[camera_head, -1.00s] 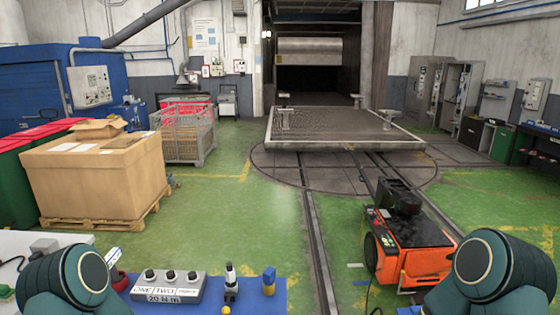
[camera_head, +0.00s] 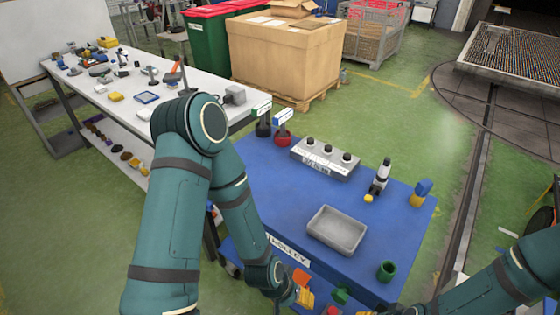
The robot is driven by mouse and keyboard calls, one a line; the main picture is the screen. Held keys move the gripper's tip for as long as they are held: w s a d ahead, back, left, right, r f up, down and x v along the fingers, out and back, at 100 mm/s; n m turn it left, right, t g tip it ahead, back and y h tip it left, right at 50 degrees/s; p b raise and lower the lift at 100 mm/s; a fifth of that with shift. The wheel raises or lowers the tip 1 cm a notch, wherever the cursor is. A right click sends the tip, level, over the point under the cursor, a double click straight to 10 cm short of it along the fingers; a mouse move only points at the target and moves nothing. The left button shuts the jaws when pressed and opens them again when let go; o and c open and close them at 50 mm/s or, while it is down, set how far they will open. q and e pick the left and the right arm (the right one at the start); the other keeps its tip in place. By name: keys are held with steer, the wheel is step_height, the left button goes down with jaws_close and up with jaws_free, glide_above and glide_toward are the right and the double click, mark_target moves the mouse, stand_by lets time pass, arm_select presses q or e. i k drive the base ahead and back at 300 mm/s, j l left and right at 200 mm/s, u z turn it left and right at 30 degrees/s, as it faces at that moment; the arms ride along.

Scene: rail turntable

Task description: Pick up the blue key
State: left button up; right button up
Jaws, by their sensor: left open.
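I cannot make out with certainty which piece is the blue key. A small blue upright piece with a yellow part (camera_head: 422,190) stands at the right edge of the blue trolley top (camera_head: 270,200). A tag with blue and white (camera_head: 283,117) stands up from a red holder (camera_head: 283,137), beside a black holder (camera_head: 263,129) with a green and white tag (camera_head: 261,110). My left gripper (camera_head: 289,298) is low at the bottom edge, in front of the trolley, apart from these pieces. It is open, its fingertips partly hidden. My right forearm enters at bottom right; its gripper is out of view.
The trolley top carries a grey box with three knobs (camera_head: 325,157), a black and white upright piece (camera_head: 380,177), a yellow ball (camera_head: 368,198), a grey tray (camera_head: 337,230) and a green cup (camera_head: 386,270). A cluttered white bench (camera_head: 190,85) stands at left.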

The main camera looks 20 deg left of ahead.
mark_target(280, 118)
steer(key=u, duration=0.35)
steer(key=i+j+z, duration=0.25)
steer(key=j, duration=0.75)
steer(key=j+z, duration=0.25)
steer(key=j, duration=0.75)
steer(key=i+j+z, duration=0.1)
steer(key=j, duration=0.3)
steer(key=i+j+z, duration=0.15)
steer(key=j, duration=0.25)
steer(key=j+z, duration=0.1)
steer(key=j, duration=0.3)
